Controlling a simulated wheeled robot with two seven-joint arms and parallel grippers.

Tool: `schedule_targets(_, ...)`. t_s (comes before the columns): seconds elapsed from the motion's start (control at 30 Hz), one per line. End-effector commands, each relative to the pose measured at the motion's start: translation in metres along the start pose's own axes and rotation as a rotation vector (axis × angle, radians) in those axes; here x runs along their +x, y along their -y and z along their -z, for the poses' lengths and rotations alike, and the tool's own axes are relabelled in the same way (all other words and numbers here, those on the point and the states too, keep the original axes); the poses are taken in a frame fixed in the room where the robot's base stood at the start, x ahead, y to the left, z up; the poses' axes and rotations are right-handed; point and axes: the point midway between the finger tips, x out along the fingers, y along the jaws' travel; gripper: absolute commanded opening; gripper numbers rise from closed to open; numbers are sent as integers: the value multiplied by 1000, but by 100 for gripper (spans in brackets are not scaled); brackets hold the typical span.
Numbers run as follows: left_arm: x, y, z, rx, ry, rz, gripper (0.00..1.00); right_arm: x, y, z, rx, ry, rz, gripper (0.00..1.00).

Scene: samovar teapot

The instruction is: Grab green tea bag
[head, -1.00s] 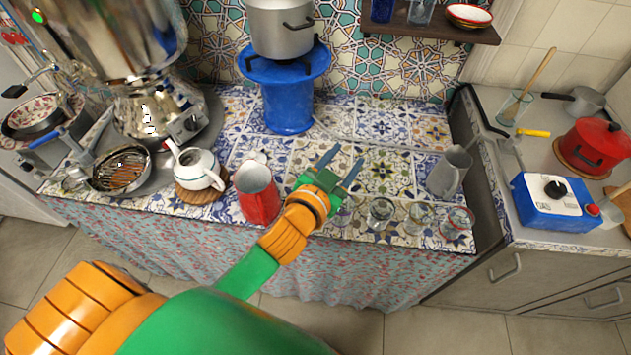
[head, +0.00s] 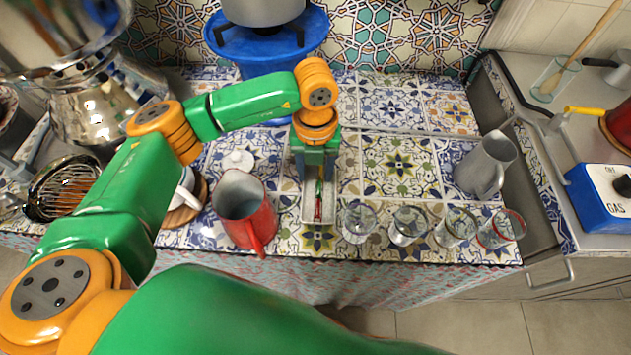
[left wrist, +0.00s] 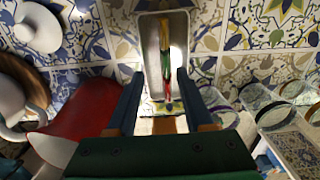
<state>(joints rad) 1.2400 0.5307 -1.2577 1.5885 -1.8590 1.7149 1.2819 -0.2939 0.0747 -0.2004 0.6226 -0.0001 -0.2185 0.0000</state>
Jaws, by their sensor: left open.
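A small light tray (head: 307,214) stands near the counter's front edge, right of the red jug. It holds a thin upright strip of tea bags (head: 318,207) in red and green. In the left wrist view the strip (left wrist: 165,62) shows yellow, green and red parts inside the tray (left wrist: 147,30); single bags are hard to tell apart. My left gripper (head: 315,178) points down over the tray, open, and partly hides it in the head view. In the left wrist view its fingers (left wrist: 159,82) stand on either side of the strip, apart from it. My right gripper is out of view.
The red jug (head: 258,222) stands close on the left. Several glasses, such as this one (head: 358,222), line the front edge on the right. A grey pitcher (head: 485,165) stands farther right, and a blue stand (head: 262,55) behind.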

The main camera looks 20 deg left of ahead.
Motion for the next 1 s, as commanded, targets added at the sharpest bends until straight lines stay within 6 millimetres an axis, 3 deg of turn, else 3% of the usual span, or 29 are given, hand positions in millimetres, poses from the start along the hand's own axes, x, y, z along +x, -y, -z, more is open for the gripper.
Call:
schedule_targets(0.1, 18, 6, -2, 1, -6, -2, 52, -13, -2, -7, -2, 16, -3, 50)
schedule_targets(0.2, 38, 6, -3, 1, -5, 0, 52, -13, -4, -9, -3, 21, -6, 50)
schedule_targets(0.47, 46, 7, -3, 4, -2, 3, 52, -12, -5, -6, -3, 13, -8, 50)
schedule_targets(0.67, 46, 7, -3, 4, -2, 4, 0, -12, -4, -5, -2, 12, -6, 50)
schedule_targets(1.0, 46, 7, -3, 4, -3, 4, 0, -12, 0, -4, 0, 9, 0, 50)
